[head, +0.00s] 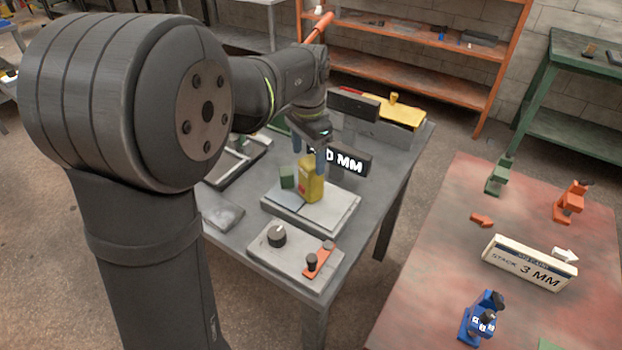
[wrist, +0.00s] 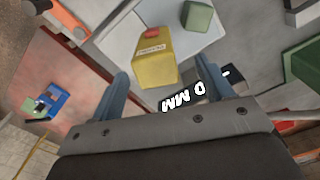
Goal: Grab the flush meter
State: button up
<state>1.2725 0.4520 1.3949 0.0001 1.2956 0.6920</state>
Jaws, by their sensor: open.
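A yellow boxy device with a red patch and a small label, which looks like the flush meter (head: 311,187), stands on a pale plate (head: 343,212) on the grey bench. It also shows in the wrist view (wrist: 152,62), ahead of the fingers and roughly between their lines. My gripper (head: 309,152) has blue fingers and is open just above the yellow device in the head view. In the wrist view the fingers (wrist: 169,84) are spread apart with nothing held between them. The exact gap to the device is hard to tell.
A small green block (head: 287,177) stands close beside the yellow device. A dark sign reading MM (head: 352,160) is close behind the gripper. A control box (head: 279,236) with a knob sits in front. A reddish table (head: 440,260) with clamps stands at right.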

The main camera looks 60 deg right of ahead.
aim_at(311, 176)
jog(key=shift+s+f, duration=0.2)
jog(key=shift+f, duration=1.55)
jog(key=shift+s+f, duration=0.15)
jog(key=shift+f, duration=1.6)
jog(key=c, duration=1.1)
